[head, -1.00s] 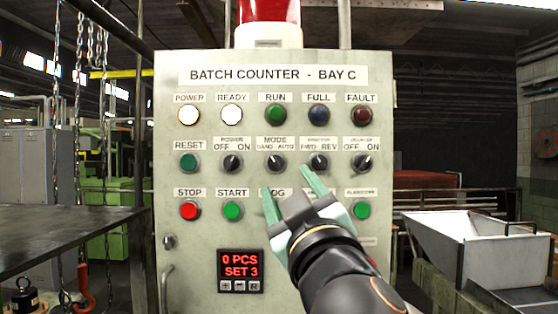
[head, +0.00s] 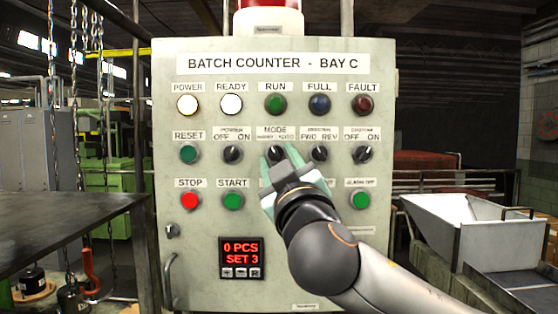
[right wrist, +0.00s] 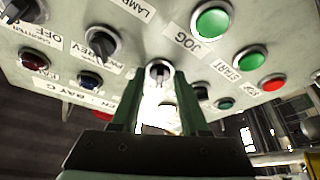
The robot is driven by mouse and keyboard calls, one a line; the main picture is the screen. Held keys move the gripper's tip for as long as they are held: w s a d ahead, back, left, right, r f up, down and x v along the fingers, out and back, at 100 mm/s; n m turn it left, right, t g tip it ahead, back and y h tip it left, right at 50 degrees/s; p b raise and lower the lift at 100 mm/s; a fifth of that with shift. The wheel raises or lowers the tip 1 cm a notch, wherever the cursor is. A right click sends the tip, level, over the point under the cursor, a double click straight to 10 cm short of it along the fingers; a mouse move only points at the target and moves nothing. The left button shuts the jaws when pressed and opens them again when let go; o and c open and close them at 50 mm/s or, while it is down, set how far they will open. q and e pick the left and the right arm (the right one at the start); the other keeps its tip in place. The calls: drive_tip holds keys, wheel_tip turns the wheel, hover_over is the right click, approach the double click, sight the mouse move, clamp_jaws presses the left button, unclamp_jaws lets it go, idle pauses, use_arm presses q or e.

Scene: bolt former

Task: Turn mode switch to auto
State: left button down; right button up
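The mode switch (head: 277,153) is a dark knob in the middle row of the grey batch counter panel (head: 205,275), under a MODE label. My right gripper (head: 278,160) is in front of the panel at this switch, its pale green fingers parted. In the right wrist view the mode switch (right wrist: 158,72) shows between the tips of the two fingers of my right gripper (right wrist: 160,80), with a gap on each side. The fingers look open and not closed on it. The knob is partly hidden in the head view, and I cannot tell which way it points. My left gripper is not in view.
The power selector (head: 232,154) and the forward/reverse selector (head: 319,153) flank the mode switch closely. The green start button (head: 233,201) and red stop button (head: 190,201) sit below left. A dark table (head: 60,225) is at left, a metal hopper (head: 455,225) at right.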

clamp_jaws()
drive_tip(key=shift+f+m+b, duration=0.25)
drive_tip(key=shift+m+b, duration=0.25)
drive_tip(key=shift+b, duration=0.25)
drive_tip(key=m+h+b, duration=0.1)
drive_tip(key=m+b, duration=0.1)
drive_tip(key=m+t+h+b, duration=0.1)
drive_tip(key=m+b, duration=0.1)
drive_tip(key=shift+a+f+h, duration=0.25)
drive_tip(key=shift+h, duration=0.05)
drive_tip(key=m+h+b, duration=0.1)
drive_tip(key=m, duration=0.1)
drive_tip(key=shift+a+m, duration=0.1)
drive_tip(key=shift+m, duration=0.3)
drive_tip(key=m+h, duration=0.1)
drive_tip(key=m+b, duration=0.1)
drive_tip(key=m+h, duration=0.1)
drive_tip(key=shift+a+r+m+h, duration=0.1)
drive_tip(key=shift+r+m+h, duration=0.2)
drive_tip(key=shift+m, duration=0.1)
drive_tip(key=shift+r+m+h, duration=0.15)
drive_tip(key=shift+m+h, duration=0.45)
drive_tip(key=shift+m, duration=0.6)
drive_tip(key=shift+a+m+g+h+p, duration=0.1)
drive_tip(key=shift+m+g+h+p, duration=0.5)
drive_tip(key=shift+m, duration=1.1)
drive_tip(key=shift+h, duration=0.3)
